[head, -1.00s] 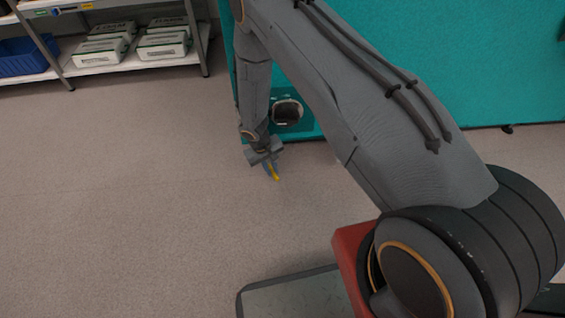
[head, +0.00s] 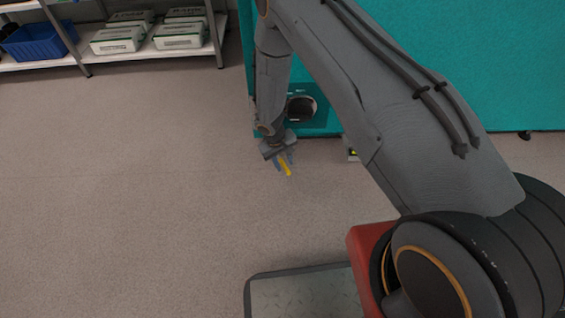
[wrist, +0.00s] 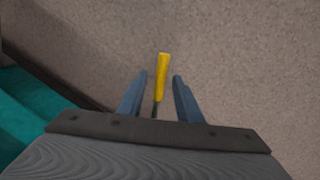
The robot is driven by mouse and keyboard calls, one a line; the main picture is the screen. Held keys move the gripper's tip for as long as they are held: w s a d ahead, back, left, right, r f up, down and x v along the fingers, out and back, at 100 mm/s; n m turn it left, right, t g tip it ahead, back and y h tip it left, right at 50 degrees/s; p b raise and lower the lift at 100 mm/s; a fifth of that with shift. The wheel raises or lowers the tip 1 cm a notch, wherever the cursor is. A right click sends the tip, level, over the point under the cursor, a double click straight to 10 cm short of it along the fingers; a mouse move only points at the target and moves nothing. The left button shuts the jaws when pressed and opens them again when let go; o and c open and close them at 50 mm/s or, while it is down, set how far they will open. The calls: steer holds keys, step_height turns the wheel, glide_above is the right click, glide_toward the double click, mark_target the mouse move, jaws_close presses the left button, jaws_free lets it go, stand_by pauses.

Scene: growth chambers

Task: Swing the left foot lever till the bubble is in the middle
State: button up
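The yellow lever (head: 286,169) sticks out low at the front of the teal chamber (head: 440,70). In the wrist view the yellow lever (wrist: 162,75) has a dark shank and stands between my two blue-grey fingers. My gripper (wrist: 159,80) is open around it, with a gap on each side. In the head view my gripper (head: 284,159) points down near the floor. A small box with a yellow-green spot (head: 353,153) sits right of it at the chamber's foot, partly behind my arm. It may be the level; the bubble is too small to read.
A round dark port (head: 301,108) is in the chamber front, beside my forearm. Shelving at the back left holds white boxes (head: 180,36) and a blue bin (head: 38,40). The floor (head: 150,190) left of the gripper is clear.

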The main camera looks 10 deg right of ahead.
step_height(320, 180, up, 8)
steer(key=a+p, duration=0.1)
steer(key=p, duration=0.3)
steer(key=shift+s+a+f+p, duration=0.15)
steer(key=shift+s+a+p, duration=0.1)
steer(key=shift+p, duration=0.1)
